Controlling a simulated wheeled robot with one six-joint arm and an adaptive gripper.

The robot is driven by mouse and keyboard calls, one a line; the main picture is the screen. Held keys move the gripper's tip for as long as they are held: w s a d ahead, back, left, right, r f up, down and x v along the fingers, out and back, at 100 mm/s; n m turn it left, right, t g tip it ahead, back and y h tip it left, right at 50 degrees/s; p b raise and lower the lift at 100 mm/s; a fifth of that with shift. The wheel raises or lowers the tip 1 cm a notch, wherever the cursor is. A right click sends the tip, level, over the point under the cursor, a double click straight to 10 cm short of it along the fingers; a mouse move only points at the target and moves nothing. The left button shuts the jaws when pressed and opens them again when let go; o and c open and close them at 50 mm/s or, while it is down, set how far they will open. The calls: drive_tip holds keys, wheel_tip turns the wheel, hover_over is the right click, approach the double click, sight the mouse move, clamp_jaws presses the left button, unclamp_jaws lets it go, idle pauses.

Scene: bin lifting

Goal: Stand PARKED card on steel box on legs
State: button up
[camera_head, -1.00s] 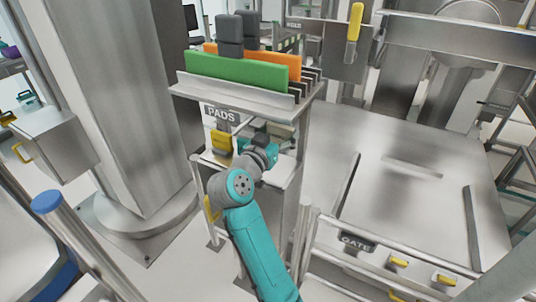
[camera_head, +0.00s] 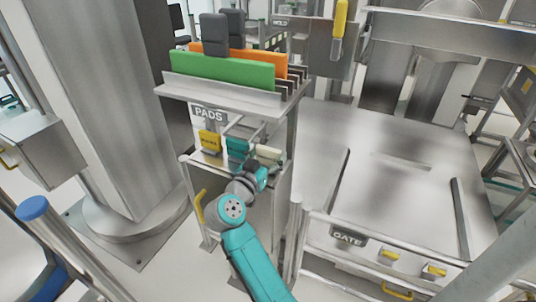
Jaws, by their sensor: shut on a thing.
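A yellow card (camera_head: 210,141) with dark lettering too small to read stands in the stand under the PADS sign. A teal piece (camera_head: 237,150) and a pale piece (camera_head: 269,154) are to its right. I cannot tell which of these is the PARKED card. My gripper (camera_head: 264,165) is small and partly hidden by my own wrist, in front of the stand at the pale piece. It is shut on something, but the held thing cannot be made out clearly. A steel box (camera_head: 38,148) with a yellow handle is at the far left; its legs are not visible.
Green (camera_head: 220,70) and orange pads stand in the rack above the PADS sign (camera_head: 209,114). A thick steel column (camera_head: 130,110) stands between the box and the rack. A steel table with a GATE sign (camera_head: 347,237) is on the right. A blue-capped post (camera_head: 32,208) is at lower left.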

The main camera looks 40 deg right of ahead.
drive_tip(key=o, duration=1)
drive_tip(key=shift+f, duration=0.1)
drive_tip(key=shift+r, duration=0.2)
drive_tip(key=v, duration=1.2)
